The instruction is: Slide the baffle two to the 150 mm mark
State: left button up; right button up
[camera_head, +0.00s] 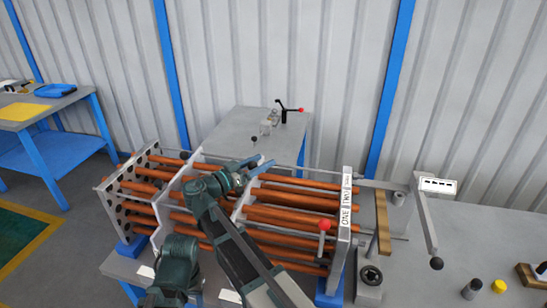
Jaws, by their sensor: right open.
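A bundle of copper-coloured tubes (290,213) lies across the bench, between a perforated plate (112,207) at left and a pale end plate (343,240) at right. Two pale baffle plates cross the tubes: a left one (167,212) and a middle one (241,204). I cannot tell which is baffle two, and no 150 mm mark is legible. My right gripper (262,163) is open above the tubes' far side, near the top of the middle baffle; contact cannot be told. My right arm hides part of the tubes and baffles. My left gripper is not in view.
A red-knobbed lever (324,226) rises by the right end plate. A long black-knobbed lever (427,225) stands right. Small yellow (500,286) and dark (472,289) parts sit bottom right.

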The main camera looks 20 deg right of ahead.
jog(key=shift+w+d, duration=0.1)
jog(key=shift+d, duration=0.05)
grip_shut()
dwell(1.4)
